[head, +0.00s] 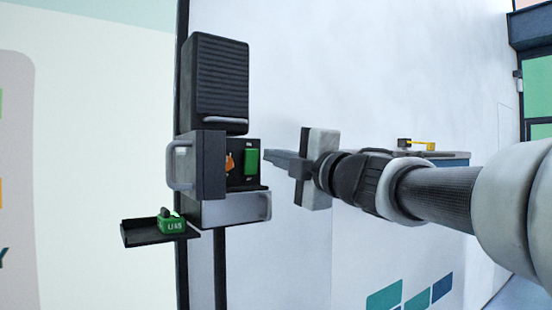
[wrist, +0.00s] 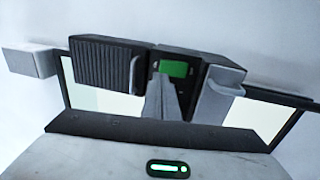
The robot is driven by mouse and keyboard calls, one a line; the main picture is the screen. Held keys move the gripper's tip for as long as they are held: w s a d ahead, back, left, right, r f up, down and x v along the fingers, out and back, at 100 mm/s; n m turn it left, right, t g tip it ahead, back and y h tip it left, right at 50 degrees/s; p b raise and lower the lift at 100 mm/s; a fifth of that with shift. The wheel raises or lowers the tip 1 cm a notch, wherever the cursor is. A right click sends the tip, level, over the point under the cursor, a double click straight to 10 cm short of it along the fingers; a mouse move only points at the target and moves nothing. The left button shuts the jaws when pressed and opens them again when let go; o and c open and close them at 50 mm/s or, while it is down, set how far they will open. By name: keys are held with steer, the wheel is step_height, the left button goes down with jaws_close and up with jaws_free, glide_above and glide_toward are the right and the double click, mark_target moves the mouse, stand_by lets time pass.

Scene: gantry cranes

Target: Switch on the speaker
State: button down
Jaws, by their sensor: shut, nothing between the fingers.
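A dark wall unit shows in the head view. Its ribbed dark upper box (head: 218,75) has a grey handle along the bottom edge; it also shows in the wrist view (wrist: 101,62). No part is clearly named as the speaker. Below it, an open dark recess holds a green switch (head: 251,161), with small labels above and below, beside an orange part (head: 230,162). The green switch also shows in the wrist view (wrist: 174,68). My gripper (head: 268,154) is shut and empty, its tips just right of the switch. I cannot tell whether they touch it.
A grey door with a handle (head: 205,165) stands out left of the recess. A pale drawer front (head: 235,208) is below. A dark tray (head: 135,234) at lower left carries a small green labelled block (head: 171,224). The white wall on the right is mostly bare.

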mark_target(249, 148)
steer(key=x, duration=0.5)
steer(key=shift+w+a+p, duration=0.2)
steer(key=shift+w+p, duration=0.1)
steer(key=shift+w+a+r+p, duration=0.2)
steer(key=shift+w+r+p, duration=0.1)
steer(key=shift+r, duration=0.05)
steer(key=shift+f, duration=0.1)
